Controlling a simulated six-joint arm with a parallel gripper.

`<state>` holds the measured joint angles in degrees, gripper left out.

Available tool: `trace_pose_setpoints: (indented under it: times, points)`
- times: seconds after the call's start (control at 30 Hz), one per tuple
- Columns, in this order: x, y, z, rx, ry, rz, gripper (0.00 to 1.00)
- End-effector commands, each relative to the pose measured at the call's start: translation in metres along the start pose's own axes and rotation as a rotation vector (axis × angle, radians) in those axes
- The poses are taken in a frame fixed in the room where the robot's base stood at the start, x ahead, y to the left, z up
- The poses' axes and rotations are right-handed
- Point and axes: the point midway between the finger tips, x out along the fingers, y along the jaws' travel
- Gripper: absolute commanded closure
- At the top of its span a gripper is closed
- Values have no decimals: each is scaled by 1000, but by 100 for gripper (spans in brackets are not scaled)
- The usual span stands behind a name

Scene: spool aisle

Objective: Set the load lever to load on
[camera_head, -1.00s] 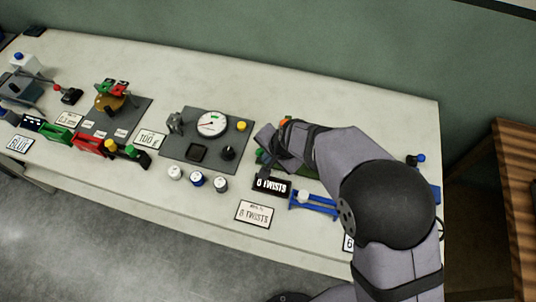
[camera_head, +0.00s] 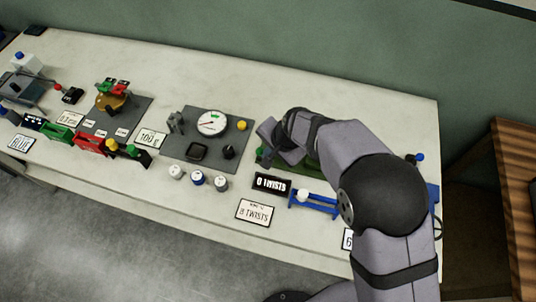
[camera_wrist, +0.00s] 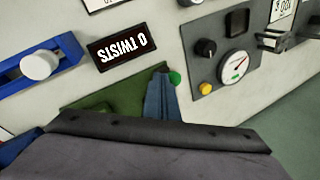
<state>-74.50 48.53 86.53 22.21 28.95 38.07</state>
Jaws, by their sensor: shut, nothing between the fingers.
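My gripper (camera_wrist: 160,84) is shut and empty; its blue-grey fingers reach over a green base (camera_wrist: 100,97) in the wrist view. A small green knob (camera_wrist: 174,78) shows right beside the fingertips; I cannot tell whether they touch it. In the head view the green knob (camera_head: 261,153) is at the left edge of my wrist, which hides most of the green base and the fingers. No readable label tells which control is the load lever, and its setting is not clear.
A black display (camera_wrist: 128,46) reads "0 TWISTS". A blue frame with a white knob (camera_wrist: 39,64) stands beside it. A grey panel with a round gauge (camera_head: 212,123) lies left of my wrist. Several small pots (camera_head: 197,178) stand below it. The bench's back strip (camera_head: 200,75) is clear.

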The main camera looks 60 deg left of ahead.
Motion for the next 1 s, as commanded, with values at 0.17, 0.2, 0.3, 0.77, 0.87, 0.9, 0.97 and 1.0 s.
trace_pose_setpoints:
  times: [0.17,0.2,0.3,0.77,0.87,0.9,0.97,1.0]
  points:
    - [-1,-2,-3,7,-17,9,100]
    - [-1,-2,-3,9,-22,12,100]
    - [-2,-2,-4,14,-35,19,100]
    - [-3,-12,-19,57,-154,82,100]
    - [-2,-14,-24,58,-154,82,100]
    - [-2,-15,-26,58,-154,81,100]
    - [-2,-16,-29,57,-153,81,100]
    - [-1,-17,-31,57,-153,81,100]
